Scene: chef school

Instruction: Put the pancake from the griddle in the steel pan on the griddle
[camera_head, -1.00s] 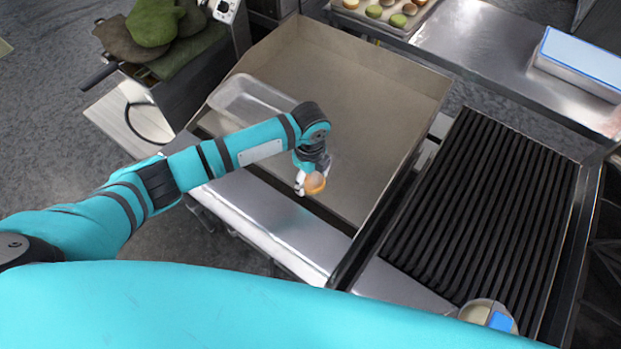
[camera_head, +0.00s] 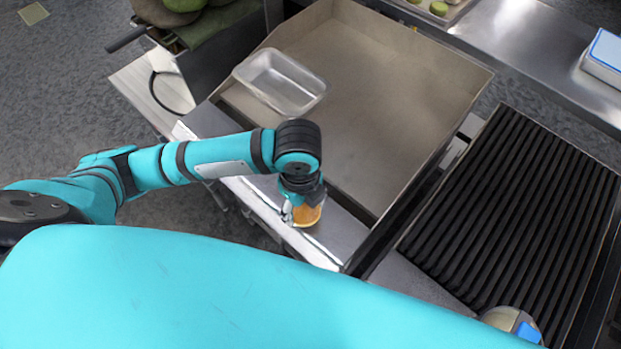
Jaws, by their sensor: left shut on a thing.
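My left gripper (camera_head: 290,213) is shut on the pancake (camera_head: 308,215), a small round golden-brown disc. It holds the pancake over the steel front ledge of the griddle (camera_head: 385,95), outside the flat cooking surface. The steel pan (camera_head: 283,82), a shallow rectangular tray, stands at the left side of the griddle and looks empty. It is behind my gripper in the picture, well apart from the pancake. My right gripper is not in view.
A ribbed black grill (camera_head: 515,210) lies to the right of the griddle. A round container with a blue part (camera_head: 527,332) sits at its near edge. A steel counter (camera_head: 520,45) runs behind. Green items (camera_head: 180,8) lie at the upper left. Most of the griddle is clear.

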